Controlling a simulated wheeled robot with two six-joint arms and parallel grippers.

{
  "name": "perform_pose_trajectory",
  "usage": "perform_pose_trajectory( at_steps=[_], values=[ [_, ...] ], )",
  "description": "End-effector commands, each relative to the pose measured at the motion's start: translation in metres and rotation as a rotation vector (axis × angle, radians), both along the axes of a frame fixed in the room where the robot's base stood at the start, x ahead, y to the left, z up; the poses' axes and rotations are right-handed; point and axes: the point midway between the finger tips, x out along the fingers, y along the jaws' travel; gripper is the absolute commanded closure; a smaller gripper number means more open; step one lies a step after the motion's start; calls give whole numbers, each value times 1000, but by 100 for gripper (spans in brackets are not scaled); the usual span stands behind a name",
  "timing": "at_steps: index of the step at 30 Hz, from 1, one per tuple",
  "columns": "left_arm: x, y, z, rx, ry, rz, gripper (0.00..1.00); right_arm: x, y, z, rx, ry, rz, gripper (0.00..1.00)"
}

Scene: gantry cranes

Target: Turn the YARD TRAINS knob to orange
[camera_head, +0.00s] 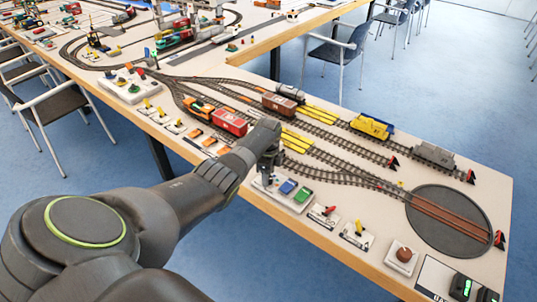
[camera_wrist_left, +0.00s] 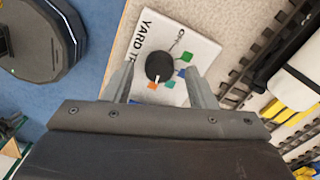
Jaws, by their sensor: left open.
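The YARD TRAINS panel (camera_wrist_left: 200,45) is a white plate in the left wrist view, its label partly cut off by my gripper. It bears a round black knob (camera_wrist_left: 159,66) with a white pointer mark, which points down toward an orange patch (camera_wrist_left: 152,86). In the head view the left gripper (camera_head: 267,178) points down over the control plates and hides the knob. My right gripper is not in view.
A plate with blue and green buttons (camera_head: 296,190) sits just right of my gripper. Levers, a red-brown button (camera_head: 404,254) and a turntable (camera_head: 450,220) lie further right. Tracks with a red wagon (camera_head: 229,122) and other wagons run behind. The table's front edge is close.

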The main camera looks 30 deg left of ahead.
Motion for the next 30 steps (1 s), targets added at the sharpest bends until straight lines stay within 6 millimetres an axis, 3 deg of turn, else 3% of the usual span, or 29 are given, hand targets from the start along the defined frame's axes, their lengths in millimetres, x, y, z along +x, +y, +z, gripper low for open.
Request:
perform_pose_trajectory(
  at_steps=[9, 21, 30],
  values=[
    [0, 0, 52, 1, -5, -1, 49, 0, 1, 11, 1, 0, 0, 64],
    [1, 0, 135, 2, -6, -1, 49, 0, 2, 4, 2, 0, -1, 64],
    [0, 0, 165, 1, -2, -1, 49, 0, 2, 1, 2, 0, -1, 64]
  ],
)
